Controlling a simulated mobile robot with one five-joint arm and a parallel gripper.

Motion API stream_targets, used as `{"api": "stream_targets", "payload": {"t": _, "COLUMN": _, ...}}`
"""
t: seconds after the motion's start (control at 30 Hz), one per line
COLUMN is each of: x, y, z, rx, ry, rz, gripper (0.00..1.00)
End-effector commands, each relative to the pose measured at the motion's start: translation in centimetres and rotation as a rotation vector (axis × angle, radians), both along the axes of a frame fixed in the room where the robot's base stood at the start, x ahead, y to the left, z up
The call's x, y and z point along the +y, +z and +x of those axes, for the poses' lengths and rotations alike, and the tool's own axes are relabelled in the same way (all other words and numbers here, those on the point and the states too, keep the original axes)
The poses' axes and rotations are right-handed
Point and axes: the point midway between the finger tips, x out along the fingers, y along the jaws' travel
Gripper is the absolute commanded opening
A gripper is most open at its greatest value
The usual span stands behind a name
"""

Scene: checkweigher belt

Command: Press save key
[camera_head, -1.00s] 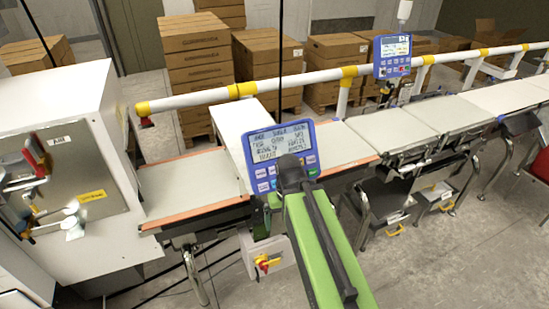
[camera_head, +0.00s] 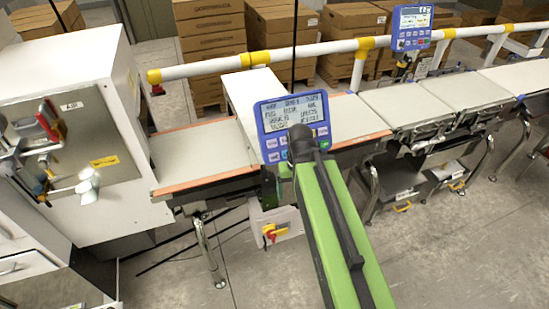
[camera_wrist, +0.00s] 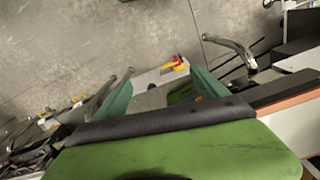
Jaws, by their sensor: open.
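The blue control panel (camera_head: 262,120) with a grey text screen (camera_head: 292,113) stands on the near side of the belt. Its small keys sit in rows below the screen, partly hidden by my arm. Their labels are too small to read, so I cannot tell which is the save key. My green arm reaches up to the panel's lower edge in the head view. My gripper (camera_wrist: 162,88) shows in the wrist view as two green fingers, spread apart with nothing between them. In the head view it is mostly hidden behind my arm, and I cannot tell whether it touches the panel.
A white box with a red and yellow switch (camera_head: 272,232) hangs below the panel. A white cabinet (camera_head: 100,200) stands at the left. A second blue panel (camera_head: 411,27) stands farther right.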

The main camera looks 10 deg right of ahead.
Motion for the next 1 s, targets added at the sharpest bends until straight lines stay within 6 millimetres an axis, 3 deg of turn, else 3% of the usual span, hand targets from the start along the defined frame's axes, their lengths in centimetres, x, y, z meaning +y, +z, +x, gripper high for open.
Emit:
{"api": "stream_targets", "payload": {"t": 0.07, "x": 0.00, "y": 0.00, "z": 0.00, "rx": 0.000, "ry": 0.000, "rz": 0.000, "gripper": 0.71}}
{"api": "stream_targets", "payload": {"t": 0.6, "x": 0.00, "y": 0.00, "z": 0.00, "rx": 0.000, "ry": 0.000, "rz": 0.000, "gripper": 0.01}}
{"api": "stream_targets", "payload": {"t": 1.0, "x": 0.00, "y": 0.00, "z": 0.00, "rx": 0.000, "ry": 0.000, "rz": 0.000, "gripper": 0.00}}
